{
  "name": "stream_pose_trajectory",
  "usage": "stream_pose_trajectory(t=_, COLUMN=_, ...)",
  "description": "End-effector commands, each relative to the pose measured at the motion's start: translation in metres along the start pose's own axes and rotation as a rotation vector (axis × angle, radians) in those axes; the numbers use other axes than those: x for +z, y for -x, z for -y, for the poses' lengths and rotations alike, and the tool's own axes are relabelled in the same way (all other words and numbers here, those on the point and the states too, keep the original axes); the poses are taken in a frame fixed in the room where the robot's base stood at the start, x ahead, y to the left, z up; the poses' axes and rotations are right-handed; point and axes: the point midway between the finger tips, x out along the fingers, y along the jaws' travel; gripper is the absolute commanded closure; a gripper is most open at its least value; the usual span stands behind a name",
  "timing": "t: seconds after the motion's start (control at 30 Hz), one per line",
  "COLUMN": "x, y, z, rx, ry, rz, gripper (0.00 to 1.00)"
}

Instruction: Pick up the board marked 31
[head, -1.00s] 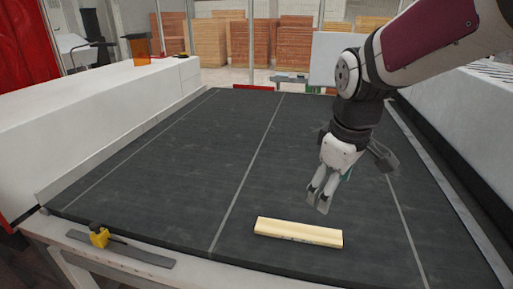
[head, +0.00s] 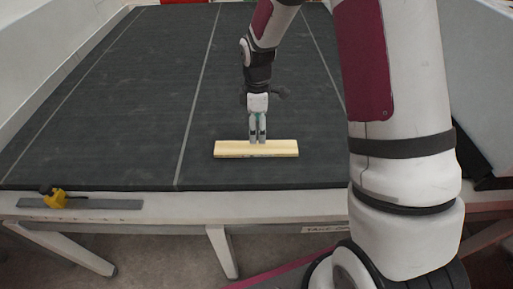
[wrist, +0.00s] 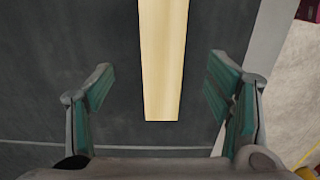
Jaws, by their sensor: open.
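A pale yellow wooden board (head: 256,149) lies flat on the dark table surface near its front edge, its long side running left to right in the head view. Its marking is too small to read. My gripper (head: 258,141) is just above the board's far edge near its middle in the head view. In the wrist view the board (wrist: 162,60) runs from the top edge to the middle, in the gap between my open fingers (wrist: 160,98). The fingers are apart from it on both sides, and nothing is held.
The dark conveyor bed (head: 140,90) is clear around the board, with thin pale lines across it. A yellow tape measure (head: 54,196) and a grey metal strip (head: 105,204) lie on the front ledge at left. White machine walls flank the bed.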

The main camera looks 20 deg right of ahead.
Motion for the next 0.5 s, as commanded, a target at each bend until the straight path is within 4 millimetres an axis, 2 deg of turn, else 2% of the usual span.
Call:
stream_pose_trajectory(t=0.1, x=0.0, y=-0.017, z=0.001, rx=-0.003, ry=0.0, rz=0.001, gripper=0.27)
stream_pose_trajectory(t=0.37, x=-0.001, y=-0.032, z=0.002, rx=-0.002, ry=0.0, rz=0.001, gripper=0.27)
stream_pose_trajectory(t=0.5, x=-0.002, y=-0.049, z=0.005, rx=-0.003, ry=0.0, rz=0.002, gripper=0.27)
